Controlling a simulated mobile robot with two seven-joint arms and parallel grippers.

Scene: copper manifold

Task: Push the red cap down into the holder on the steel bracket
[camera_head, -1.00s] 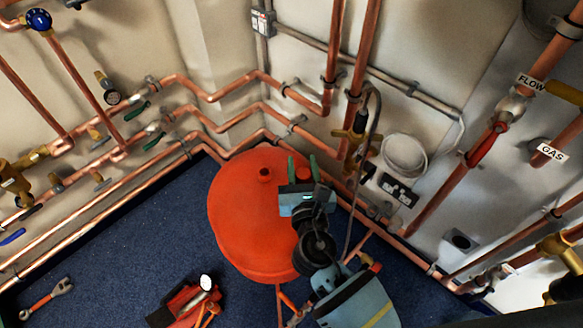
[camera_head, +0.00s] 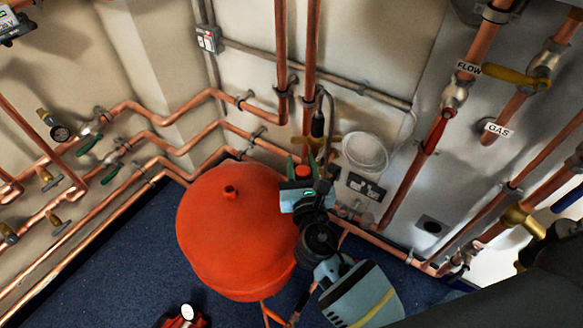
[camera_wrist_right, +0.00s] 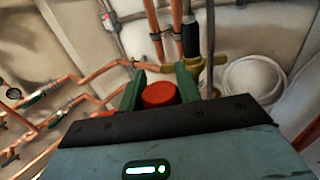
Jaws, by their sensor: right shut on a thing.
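My right gripper (camera_head: 302,168) is shut on the red cap (camera_head: 302,172), with a green finger on each side of it. The wrist view shows the cap (camera_wrist_right: 158,94) between the two fingers, its round red top facing the camera. In the head view the gripper appears at the right edge of the big red vessel, in front of the copper pipes. I cannot pick out the steel bracket or its holder in either view. My left gripper is not in view.
The red vessel (camera_head: 225,235) stands on blue carpet (camera_head: 90,270). Vertical copper pipes (camera_head: 311,70), a brass valve (camera_head: 322,140), a coiled white hose (camera_head: 365,152) and a wall socket (camera_head: 365,187) lie behind the gripper. FLOW and GAS pipes run at right.

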